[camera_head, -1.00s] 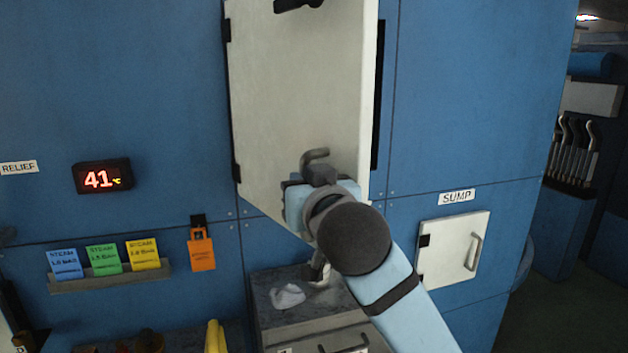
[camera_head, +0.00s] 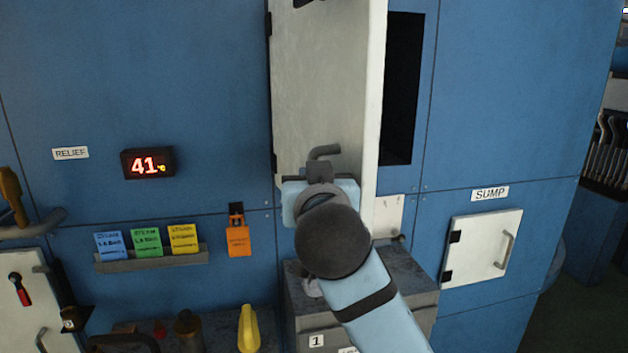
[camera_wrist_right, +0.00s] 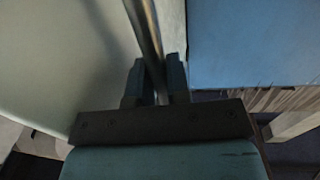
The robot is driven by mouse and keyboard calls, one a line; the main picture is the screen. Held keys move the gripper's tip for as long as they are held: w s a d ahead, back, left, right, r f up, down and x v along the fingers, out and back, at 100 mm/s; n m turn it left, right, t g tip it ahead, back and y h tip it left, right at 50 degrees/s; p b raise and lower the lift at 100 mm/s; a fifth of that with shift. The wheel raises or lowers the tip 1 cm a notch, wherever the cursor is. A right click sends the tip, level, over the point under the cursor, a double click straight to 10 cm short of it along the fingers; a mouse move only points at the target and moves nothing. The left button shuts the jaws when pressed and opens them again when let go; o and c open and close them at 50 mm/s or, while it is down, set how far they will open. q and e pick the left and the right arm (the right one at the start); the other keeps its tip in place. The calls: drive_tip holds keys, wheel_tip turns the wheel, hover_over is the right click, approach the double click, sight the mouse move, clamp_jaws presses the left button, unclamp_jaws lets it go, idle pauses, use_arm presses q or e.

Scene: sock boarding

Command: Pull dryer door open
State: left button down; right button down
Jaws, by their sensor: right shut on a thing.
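The dryer door (camera_head: 325,90) is a tall off-white panel hinged at its left edge and standing partly open in the head view. A dark opening (camera_head: 402,90) shows to the right of its free edge. My right gripper (camera_head: 321,172) is at the lower part of the door, at a grey bar handle (camera_head: 326,152). In the right wrist view the fingers (camera_wrist_right: 155,85) are shut around the metal bar (camera_wrist_right: 147,40), with the door face (camera_wrist_right: 60,60) at the left. My left gripper is not in view.
A grey cabinet (camera_head: 305,300) stands below the door, close under my right arm. A small white SUMP door (camera_head: 482,248) is shut at the right. A ledge of coloured cards (camera_head: 150,258), an orange tag (camera_head: 238,240) and a 41 display (camera_head: 147,163) are at the left.

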drive_tip(key=c, duration=1.1)
unclamp_jaws()
drive_tip(key=shift+w, duration=0.1)
drive_tip(key=s+d+b, duration=0.1)
drive_tip(key=s+b, duration=0.1)
drive_tip(key=s, duration=1.2)
drive_tip(key=shift+f, duration=0.1)
